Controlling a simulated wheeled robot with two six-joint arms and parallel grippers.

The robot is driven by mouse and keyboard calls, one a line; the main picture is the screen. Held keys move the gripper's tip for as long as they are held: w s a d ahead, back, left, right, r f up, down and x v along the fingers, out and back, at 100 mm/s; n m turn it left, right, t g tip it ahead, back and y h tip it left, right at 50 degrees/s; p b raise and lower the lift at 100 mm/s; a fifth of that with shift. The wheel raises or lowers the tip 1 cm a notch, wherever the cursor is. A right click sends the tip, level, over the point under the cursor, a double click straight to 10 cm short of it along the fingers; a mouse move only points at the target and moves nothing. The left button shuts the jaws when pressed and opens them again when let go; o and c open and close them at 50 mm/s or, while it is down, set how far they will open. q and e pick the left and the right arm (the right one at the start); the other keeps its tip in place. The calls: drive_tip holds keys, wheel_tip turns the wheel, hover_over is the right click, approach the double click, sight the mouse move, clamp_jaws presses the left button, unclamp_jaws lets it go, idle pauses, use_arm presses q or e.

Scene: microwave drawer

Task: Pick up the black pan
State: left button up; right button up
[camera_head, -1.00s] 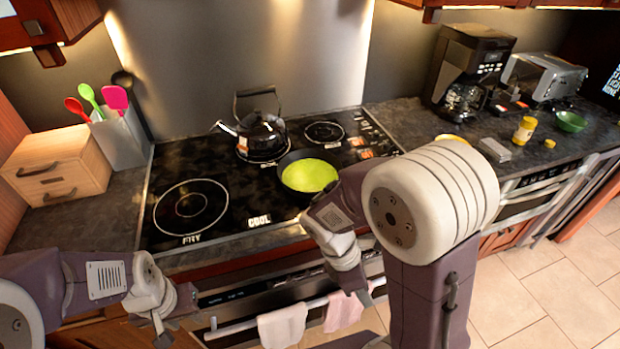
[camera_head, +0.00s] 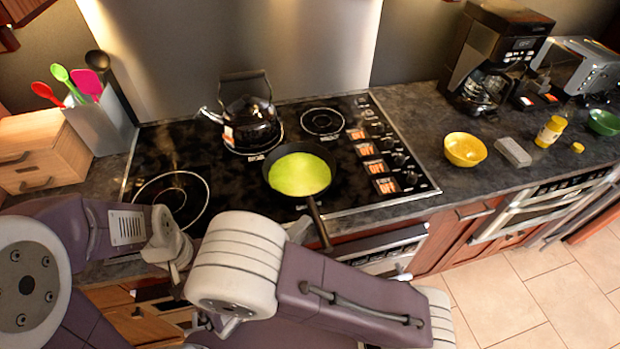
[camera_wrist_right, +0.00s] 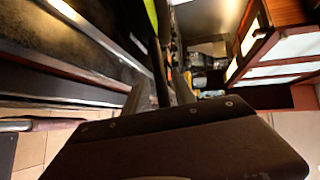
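The black pan (camera_head: 270,178) sits upright on the black cooktop, right of the kettle's burner. Its inside is lime green, and its handle points down toward the front edge. My right gripper (camera_head: 300,229) is beside the handle, mostly hidden behind my own wrist. In the right wrist view the dark gripper (camera_wrist_right: 178,88) is seen close up, with a dark bar, likely the handle, and a lime strip at the top. Whether its fingers are apart or closed is unclear. My left gripper (camera_head: 176,270) is low at the left, away from the pan; its fingers are unclear.
A black kettle (camera_head: 250,122) stands just behind the pan to the left. A yellow bowl (camera_head: 464,148), a grey block (camera_head: 513,152) and a coffee maker (camera_head: 490,60) are on the right counter. A wooden box (camera_head: 40,150) and a utensil holder (camera_head: 101,122) are at the left.

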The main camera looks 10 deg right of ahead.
sight(316, 212)
drive_tip(key=x, duration=0.7)
drive_tip(key=shift+f, duration=0.25)
drive_tip(key=shift+w, duration=0.1)
drive_tip(key=c, duration=0.5)
clamp_jaws()
drive_tip(key=shift+r, duration=0.1)
idle(0.4)
